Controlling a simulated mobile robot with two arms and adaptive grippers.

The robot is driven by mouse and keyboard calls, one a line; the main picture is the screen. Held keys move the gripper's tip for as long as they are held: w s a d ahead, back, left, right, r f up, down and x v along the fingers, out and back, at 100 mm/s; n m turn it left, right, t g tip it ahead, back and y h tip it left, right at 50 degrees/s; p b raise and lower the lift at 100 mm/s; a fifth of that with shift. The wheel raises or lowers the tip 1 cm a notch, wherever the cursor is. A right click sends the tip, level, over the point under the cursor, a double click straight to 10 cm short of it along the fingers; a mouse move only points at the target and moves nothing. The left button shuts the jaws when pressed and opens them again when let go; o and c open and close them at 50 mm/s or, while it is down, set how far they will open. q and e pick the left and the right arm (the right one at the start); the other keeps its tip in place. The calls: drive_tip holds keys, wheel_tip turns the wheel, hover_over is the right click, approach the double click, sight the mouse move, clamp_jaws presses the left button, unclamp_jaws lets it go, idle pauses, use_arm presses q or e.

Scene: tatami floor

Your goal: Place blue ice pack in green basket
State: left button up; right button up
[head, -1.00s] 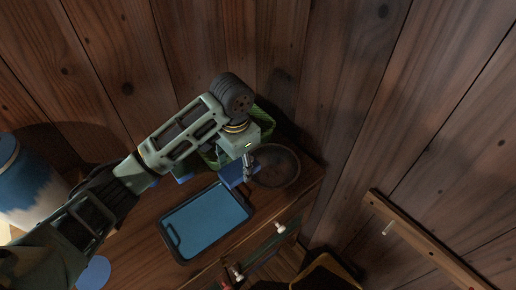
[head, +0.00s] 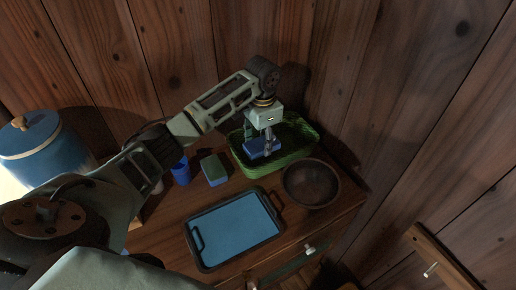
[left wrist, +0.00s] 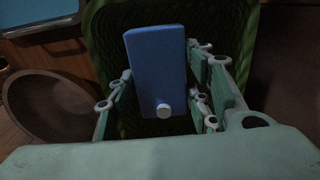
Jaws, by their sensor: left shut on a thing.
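The blue ice pack (head: 258,149) is a flat blue block with a white round cap, clear in the left wrist view (left wrist: 157,68). My left gripper (head: 268,142) is shut on the ice pack, with its fingers on both sides of it in the left wrist view (left wrist: 163,105). The green basket (head: 299,148) stands at the back of the wooden cabinet top. The ice pack is over the basket's inside; I cannot tell whether it touches the bottom. The basket also fills the background of the left wrist view (left wrist: 107,55). My right gripper is not in view.
A dark round bowl (head: 311,184) stands in front of the basket. A blue tray with dark handles (head: 236,228) lies nearer. A green and blue block (head: 213,168) and a blue cup (head: 181,171) stand left of the basket. Plank walls rise behind.

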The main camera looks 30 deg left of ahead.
sight(256, 151)
use_arm(q)
drive_tip(key=shift+a+f, duration=0.55)
drive_tip(key=shift+a, duration=0.35)
drive_tip(key=shift+f+p, duration=0.35)
drive_tip(key=shift+f, duration=1.7)
drive_tip(key=shift+f, duration=0.15)
drive_tip(key=o, duration=1.3)
wheel_tip(256, 151, up, 12)
drive_tip(key=shift+r+b, duration=0.2)
drive_tip(key=shift+b, duration=0.2)
